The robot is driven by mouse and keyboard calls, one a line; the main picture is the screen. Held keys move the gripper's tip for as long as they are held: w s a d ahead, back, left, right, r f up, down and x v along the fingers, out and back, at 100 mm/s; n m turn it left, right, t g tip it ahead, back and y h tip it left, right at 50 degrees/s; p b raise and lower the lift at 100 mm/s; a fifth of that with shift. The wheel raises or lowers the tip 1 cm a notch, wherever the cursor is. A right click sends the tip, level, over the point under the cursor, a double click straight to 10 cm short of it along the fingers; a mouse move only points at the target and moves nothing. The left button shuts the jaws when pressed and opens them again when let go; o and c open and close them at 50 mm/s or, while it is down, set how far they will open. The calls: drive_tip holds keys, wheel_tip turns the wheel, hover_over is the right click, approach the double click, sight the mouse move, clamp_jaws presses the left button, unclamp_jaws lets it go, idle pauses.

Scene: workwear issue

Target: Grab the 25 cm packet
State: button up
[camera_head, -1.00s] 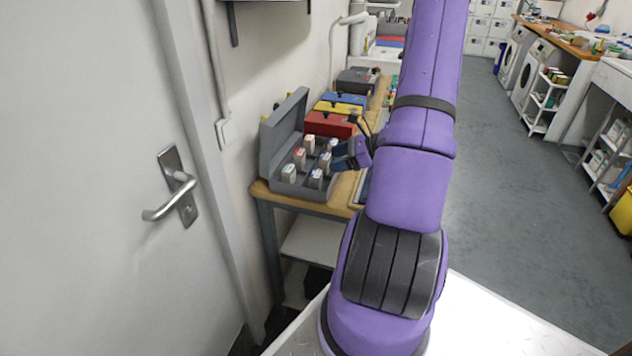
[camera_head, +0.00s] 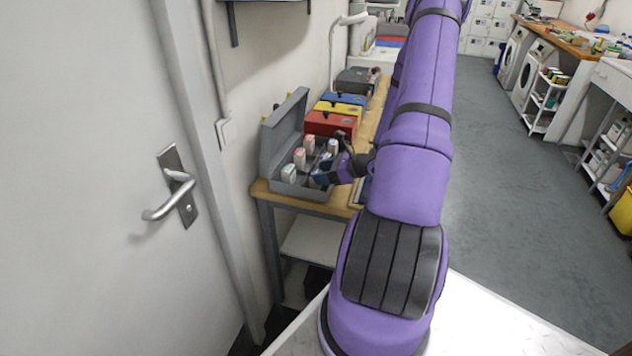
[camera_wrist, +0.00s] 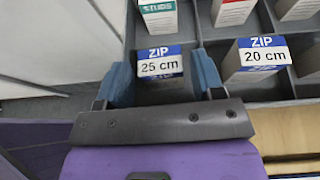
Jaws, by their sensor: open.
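The 25 cm packet (camera_wrist: 161,66), with a blue and white ZIP label, stands in a compartment of the grey case (camera_head: 303,192). In the wrist view my gripper (camera_wrist: 160,78) is open, with one finger on each side of this packet. I cannot tell whether either finger touches it. In the head view my gripper (camera_head: 323,174) is over the near right part of the case and hides most of the packet there. A similar 20 cm packet (camera_wrist: 257,58) stands one compartment to the right in the wrist view.
A STUDS packet (camera_wrist: 158,14) stands behind the 25 cm one, and a red-labelled packet (camera_wrist: 233,10) is beside it. The case's raised lid (camera_head: 285,130) is by the wall. Red (camera_head: 328,124), yellow and blue boxes stand farther along the wooden bench (camera_head: 262,190).

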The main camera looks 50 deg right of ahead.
drive_tip(key=shift+x, duration=1.35)
drive_tip(key=shift+c, duration=0.4)
drive_tip(key=c, duration=0.6)
drive_tip(key=shift+r, duration=0.1)
